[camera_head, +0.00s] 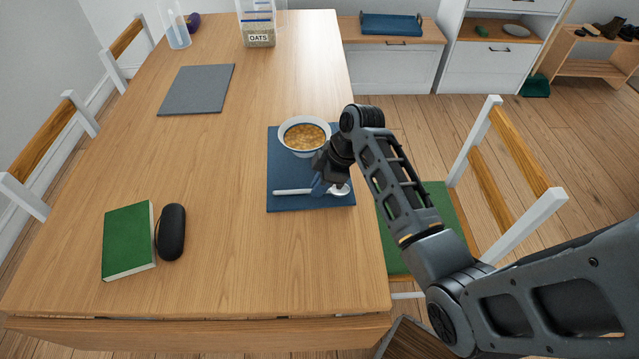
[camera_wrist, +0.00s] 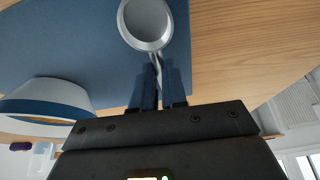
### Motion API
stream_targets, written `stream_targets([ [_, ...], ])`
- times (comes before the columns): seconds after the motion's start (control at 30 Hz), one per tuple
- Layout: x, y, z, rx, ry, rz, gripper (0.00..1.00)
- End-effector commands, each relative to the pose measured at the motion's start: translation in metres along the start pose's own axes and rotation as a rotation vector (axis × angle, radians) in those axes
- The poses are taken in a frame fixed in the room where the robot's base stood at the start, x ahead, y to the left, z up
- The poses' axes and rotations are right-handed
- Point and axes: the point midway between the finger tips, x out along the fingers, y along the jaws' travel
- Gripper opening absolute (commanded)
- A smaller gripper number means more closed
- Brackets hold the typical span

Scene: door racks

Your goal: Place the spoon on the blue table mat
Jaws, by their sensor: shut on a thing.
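The spoon (camera_head: 293,191) is silver and shows over the front part of the blue table mat (camera_head: 283,171), its handle pointing left and its bowl at the right. My gripper (camera_head: 319,186) is shut on the spoon near the bowl end. In the wrist view the spoon's bowl (camera_wrist: 146,22) sticks out beyond the fingertips (camera_wrist: 158,82), above the blue mat (camera_wrist: 75,45). I cannot tell whether the spoon touches the mat. My arm hides part of the mat's right edge.
A green book (camera_head: 129,240) and a black case (camera_head: 171,232) lie at the left front. A grey mat (camera_head: 197,89) and an oats container (camera_head: 258,25) are farther back. A chair stands at the right.

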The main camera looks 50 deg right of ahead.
Motion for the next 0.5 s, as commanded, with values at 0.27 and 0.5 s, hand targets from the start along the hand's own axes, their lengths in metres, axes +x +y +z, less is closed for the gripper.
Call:
stream_targets([
  [0.27, 0.0018, 0.0002, 0.0008, 0.0, 0.0, 0.0, 0.27],
  [0.5, 0.0017, 0.0002, 0.0008, 0.0, 0.0, 0.0, 0.38],
])
